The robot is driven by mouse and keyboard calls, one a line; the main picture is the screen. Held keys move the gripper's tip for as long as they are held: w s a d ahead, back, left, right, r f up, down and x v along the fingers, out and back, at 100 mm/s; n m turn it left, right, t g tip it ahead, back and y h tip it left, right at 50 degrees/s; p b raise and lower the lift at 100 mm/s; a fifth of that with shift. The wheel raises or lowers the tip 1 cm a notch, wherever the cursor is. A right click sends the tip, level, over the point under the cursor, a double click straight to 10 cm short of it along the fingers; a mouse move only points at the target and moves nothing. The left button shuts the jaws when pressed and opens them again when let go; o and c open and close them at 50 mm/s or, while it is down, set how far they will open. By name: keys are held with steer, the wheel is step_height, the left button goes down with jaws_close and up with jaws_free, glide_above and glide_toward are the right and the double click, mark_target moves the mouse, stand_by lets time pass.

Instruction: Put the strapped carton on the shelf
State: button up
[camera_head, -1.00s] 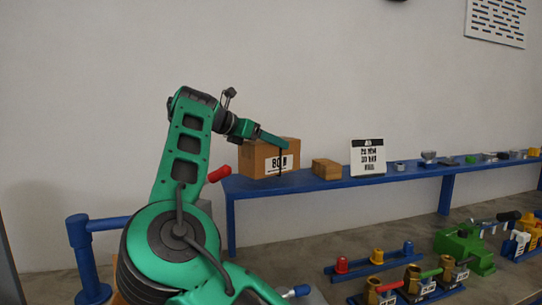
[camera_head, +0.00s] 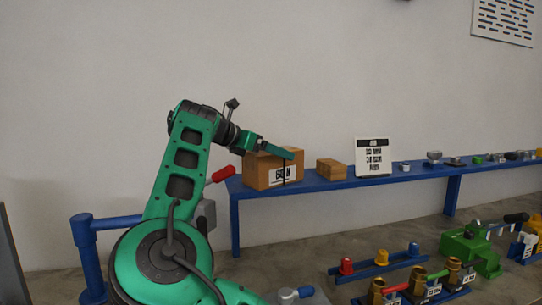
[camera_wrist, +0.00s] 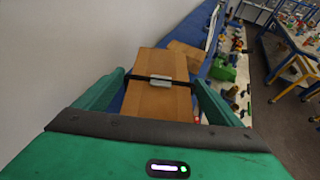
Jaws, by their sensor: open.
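The strapped carton (camera_head: 262,179) is a brown box with a dark strap and a white label. It stands upright on the left end of the blue shelf (camera_head: 420,174). My gripper (camera_head: 292,154) is at the carton's top in the head view. In the wrist view my gripper (camera_wrist: 160,98) is open, with one green finger on each side of the carton (camera_wrist: 150,100). The strap and a light buckle cross the carton's top between the fingers. I cannot tell whether the fingers touch the carton. Part of its top is hidden behind my gripper in the head view.
A smaller brown box (camera_head: 331,169) sits right of the carton, then a white sign (camera_head: 373,157) and several small fittings. A blue rail (camera_head: 110,224) stands at left. A red handle (camera_head: 223,173) shows near the shelf's left end. Coloured valves (camera_head: 470,247) fill the lower right.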

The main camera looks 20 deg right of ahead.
steer(key=v, duration=1.1)
steer(key=shift+s+a, duration=0.15)
steer(key=shift+a, duration=0.15)
steer(key=shift+r, duration=0.1)
